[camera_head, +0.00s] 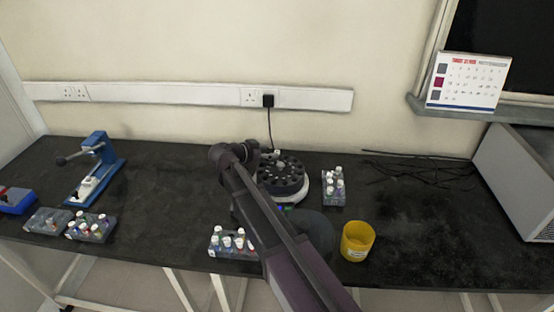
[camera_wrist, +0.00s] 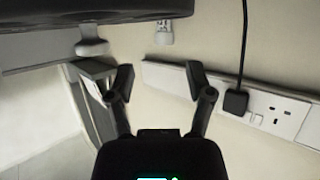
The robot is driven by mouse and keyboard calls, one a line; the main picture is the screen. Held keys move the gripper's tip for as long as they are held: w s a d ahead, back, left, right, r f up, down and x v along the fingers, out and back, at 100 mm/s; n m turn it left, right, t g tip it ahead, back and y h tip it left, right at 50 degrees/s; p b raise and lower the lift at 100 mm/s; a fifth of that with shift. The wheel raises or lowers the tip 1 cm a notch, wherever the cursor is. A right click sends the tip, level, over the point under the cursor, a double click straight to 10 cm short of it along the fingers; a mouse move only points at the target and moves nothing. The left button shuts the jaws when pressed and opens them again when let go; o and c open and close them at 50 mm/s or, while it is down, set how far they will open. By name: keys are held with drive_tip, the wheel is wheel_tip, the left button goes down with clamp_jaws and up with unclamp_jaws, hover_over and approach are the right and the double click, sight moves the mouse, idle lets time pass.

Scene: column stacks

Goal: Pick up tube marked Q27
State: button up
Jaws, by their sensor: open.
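Small capped tubes stand in several racks in the head view: a front middle rack (camera_head: 232,243), a rack right of the centrifuge (camera_head: 333,188), and a left rack (camera_head: 91,227). The markings are too small to read, so I cannot tell which tube is Q27. My arm reaches over the bench near the round dark centrifuge. In the head view the gripper end is mostly hidden by the arm. In the wrist view my gripper (camera_wrist: 160,85) is open and empty, with its two fingers apart and the wall and socket strip beyond them.
A yellow cup (camera_head: 357,241) stands at the bench's front right. The centrifuge (camera_head: 282,178) sits near the back middle, with black cables (camera_head: 420,170) to its right. A blue press-like device (camera_head: 97,167) and a grey rack (camera_head: 48,220) are at left. The bench (camera_head: 160,200) is clear between them.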

sight(276, 151)
drive_tip(key=shift+w+d+f+b, duration=0.55)
drive_tip(key=shift+w+f+b, duration=0.05)
drive_tip(key=shift+w+f, duration=0.1)
drive_tip(key=shift+w+d+f+b, duration=0.5)
drive_tip(key=shift+w+f+b, duration=0.1)
drive_tip(key=shift+w, duration=0.1)
drive_tip(key=shift+w+d, duration=0.35)
drive_tip(key=shift+c, duration=0.2)
drive_tip(key=c, duration=0.8)
